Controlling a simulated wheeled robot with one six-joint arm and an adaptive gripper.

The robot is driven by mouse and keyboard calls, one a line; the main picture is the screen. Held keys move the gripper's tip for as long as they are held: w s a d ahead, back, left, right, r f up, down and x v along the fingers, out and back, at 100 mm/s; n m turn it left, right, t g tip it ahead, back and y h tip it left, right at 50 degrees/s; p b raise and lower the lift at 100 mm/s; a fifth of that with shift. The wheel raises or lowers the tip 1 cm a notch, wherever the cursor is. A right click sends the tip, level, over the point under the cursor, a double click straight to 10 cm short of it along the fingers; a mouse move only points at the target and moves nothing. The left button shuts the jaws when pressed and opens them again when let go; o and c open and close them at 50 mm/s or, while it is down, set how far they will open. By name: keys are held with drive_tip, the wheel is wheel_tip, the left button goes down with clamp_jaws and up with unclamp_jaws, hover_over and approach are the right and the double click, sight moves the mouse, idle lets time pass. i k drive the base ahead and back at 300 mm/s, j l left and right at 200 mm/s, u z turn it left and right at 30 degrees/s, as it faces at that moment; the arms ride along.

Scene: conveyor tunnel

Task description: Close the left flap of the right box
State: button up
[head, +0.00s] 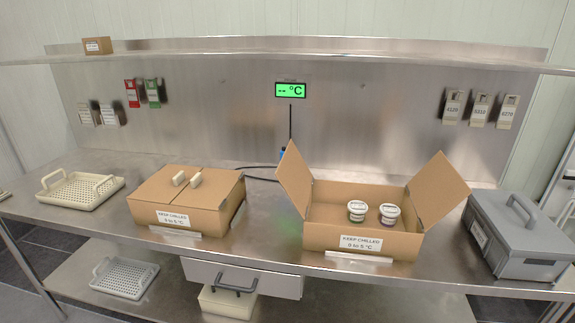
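The right box (325,236) is an open cardboard carton on the steel bench, with a "KEEP CHILLED 0 to 5 °C" label on its front. Its left flap (295,180) stands up and leans outward to the left. Its right flap (438,191) also stands up and leans outward to the right. Two small lidded white tubs, a left one (356,211) and a right one (389,215), stand inside the box. My gripper is not in view.
A shut cardboard box (160,214) with two pale handle-like pieces on top stands to the left. A grey lidded case (520,234) stands close on the right. A white perforated basket (78,190) is at far left. A probe display (290,90) hangs behind, and a shelf (300,50) overhangs the bench.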

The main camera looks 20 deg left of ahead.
sight(292, 174)
drive_tip(key=i+j+z, duration=0.15)
drive_tip(key=j+z, duration=0.2)
drive_tip(key=j, duration=1.7)
drive_tip(key=j+z, duration=0.35)
drive_tip(key=j, duration=1.65)
drive_tip(key=k, duration=0.05)
